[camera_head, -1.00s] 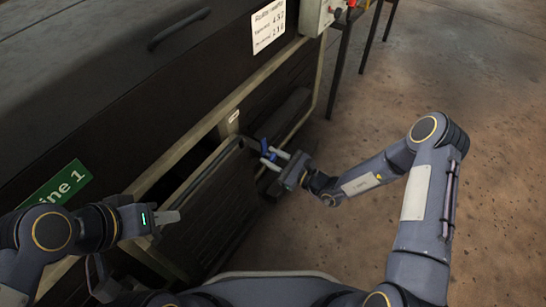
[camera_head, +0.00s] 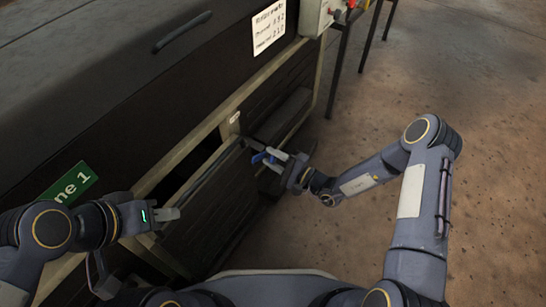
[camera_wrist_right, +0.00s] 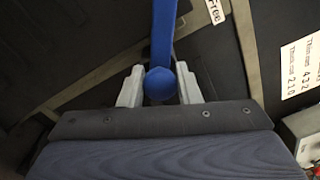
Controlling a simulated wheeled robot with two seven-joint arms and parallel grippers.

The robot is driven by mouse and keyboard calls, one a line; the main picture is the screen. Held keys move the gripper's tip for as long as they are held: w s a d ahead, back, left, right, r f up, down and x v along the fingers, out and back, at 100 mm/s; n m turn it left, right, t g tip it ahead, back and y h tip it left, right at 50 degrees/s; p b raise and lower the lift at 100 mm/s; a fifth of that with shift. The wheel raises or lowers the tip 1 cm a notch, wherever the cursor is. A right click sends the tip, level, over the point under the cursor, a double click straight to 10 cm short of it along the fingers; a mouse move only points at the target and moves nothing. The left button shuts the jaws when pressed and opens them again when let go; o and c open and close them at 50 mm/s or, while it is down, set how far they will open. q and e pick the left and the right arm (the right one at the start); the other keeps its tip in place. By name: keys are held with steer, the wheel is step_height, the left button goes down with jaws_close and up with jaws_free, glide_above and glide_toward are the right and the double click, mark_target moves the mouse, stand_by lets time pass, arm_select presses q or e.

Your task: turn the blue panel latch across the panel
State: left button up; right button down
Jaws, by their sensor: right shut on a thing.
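The blue panel latch (camera_head: 257,158) is at the top right of the dark panel (camera_head: 208,200) in the head view, partly hidden by my fingers. In the right wrist view the blue latch (camera_wrist_right: 163,35) runs up from a round blue knob (camera_wrist_right: 159,84). My right gripper (camera_head: 269,157) is shut on the latch, with one pale finger on each side of the knob in the wrist view (camera_wrist_right: 159,88). My left gripper (camera_head: 170,213) is at the panel's left end, close to its upper edge. Whether its fingers are apart cannot be told.
A pale frame (camera_head: 193,142) borders the dark opening above the panel. A dark machine body with a handle (camera_head: 183,31) and a green sign (camera_head: 70,184) rises behind. A grey box (camera_head: 316,17) stands at the top. The floor on the right is clear.

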steer(key=n, duration=0.6)
steer(key=shift+n, duration=0.3)
steer(key=shift+f, duration=0.1)
stand_by(0.3)
steer(key=c, duration=1.1)
jaws_free()
steer(key=shift+d, duration=0.1)
steer(key=p+v, duration=0.2)
steer(key=v, duration=0.5)
steer(key=shift+s+d, duration=0.2)
steer(key=shift+d, duration=0.1)
